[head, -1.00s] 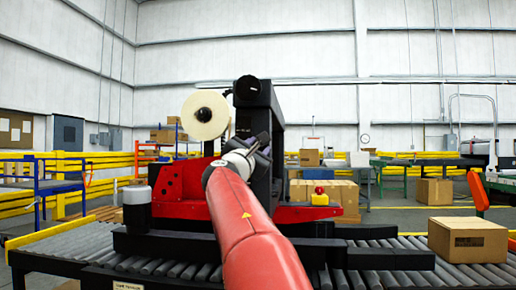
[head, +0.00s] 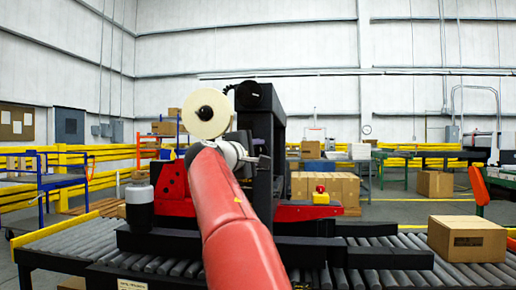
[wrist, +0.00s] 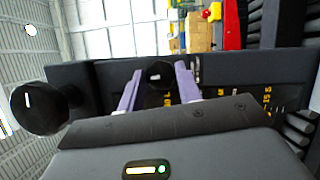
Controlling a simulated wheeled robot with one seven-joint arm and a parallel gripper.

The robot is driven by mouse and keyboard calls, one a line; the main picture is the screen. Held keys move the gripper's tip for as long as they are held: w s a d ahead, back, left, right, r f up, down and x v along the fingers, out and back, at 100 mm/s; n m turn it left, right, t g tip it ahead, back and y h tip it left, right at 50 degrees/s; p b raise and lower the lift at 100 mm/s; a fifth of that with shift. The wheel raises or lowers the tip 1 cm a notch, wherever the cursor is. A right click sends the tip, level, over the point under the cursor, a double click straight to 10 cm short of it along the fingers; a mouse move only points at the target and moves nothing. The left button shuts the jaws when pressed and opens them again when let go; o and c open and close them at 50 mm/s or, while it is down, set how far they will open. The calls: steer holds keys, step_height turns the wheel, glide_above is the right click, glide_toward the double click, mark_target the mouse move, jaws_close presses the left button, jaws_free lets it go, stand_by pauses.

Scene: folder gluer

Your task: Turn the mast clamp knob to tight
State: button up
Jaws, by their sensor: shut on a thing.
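The black mast (head: 262,125) stands upright on the red machine in the head view, with a round black knob (head: 254,96) at its top. In the wrist view a dark knob with a pale mark (wrist: 160,74) sits between the two lavender fingers of my gripper (wrist: 157,84), on the dark mast face. My gripper is shut on this knob. A larger black knob (wrist: 40,108) with a white mark sticks out at the left of the wrist view, apart from the fingers. In the head view my gripper (head: 258,160) is against the mast, and my red arm hides the held knob.
Yellow lettering (wrist: 266,100) is on the dark face, too partial to read. A cream tape spool (head: 206,113) is left of the mast. A yellow-and-red button box (head: 320,196) is to its right. A carton (head: 467,239) sits on the roller conveyor (head: 70,240).

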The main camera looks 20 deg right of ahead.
steer(key=shift+m+g, duration=0.3)
steer(key=shift+m, duration=0.4)
steer(key=shift+p, duration=0.35)
steer(key=o, duration=0.9)
steer(key=shift+o, duration=0.2)
steer(key=b+v, duration=0.2)
steer(key=v, duration=0.5)
steer(key=shift+s+a, duration=0.25)
steer(key=shift+a, duration=0.05)
steer(key=shift+d+y, duration=0.1)
steer(key=shift+y, duration=0.2)
